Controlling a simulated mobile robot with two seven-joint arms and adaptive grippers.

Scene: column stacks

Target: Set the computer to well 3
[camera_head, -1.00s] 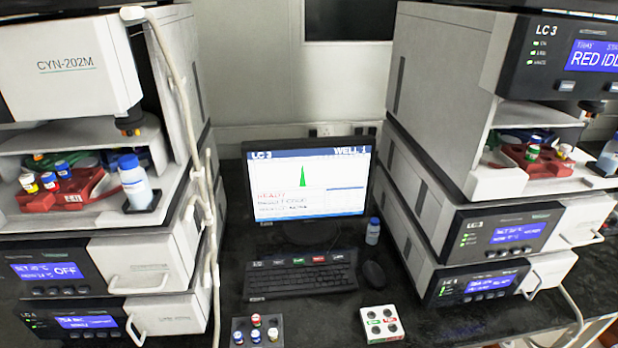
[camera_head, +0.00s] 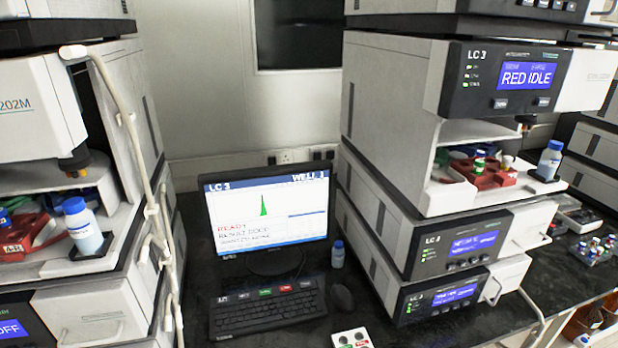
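The computer monitor (camera_head: 266,214) stands on the dark bench between two instrument stacks. Its screen reads LC 3 and what looks like WELL 1, with a green peak, a red READY line and smaller text. Below it lies a black keyboard (camera_head: 268,309) with a row of labelled keys along its top, one green (camera_head: 265,292) and one red (camera_head: 286,289); the other labels are too small to read. A dark mouse (camera_head: 342,297) lies right of the keyboard. Neither of my grippers shows.
The right stack (camera_head: 400,130), labelled LC 3, shows RED IDLE and holds a red vial tray (camera_head: 482,178). The left stack (camera_head: 35,100) has a white tube (camera_head: 127,120) beside it. A small bottle (camera_head: 338,254) stands by the monitor. A white block (camera_head: 352,340) with round holes lies in front.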

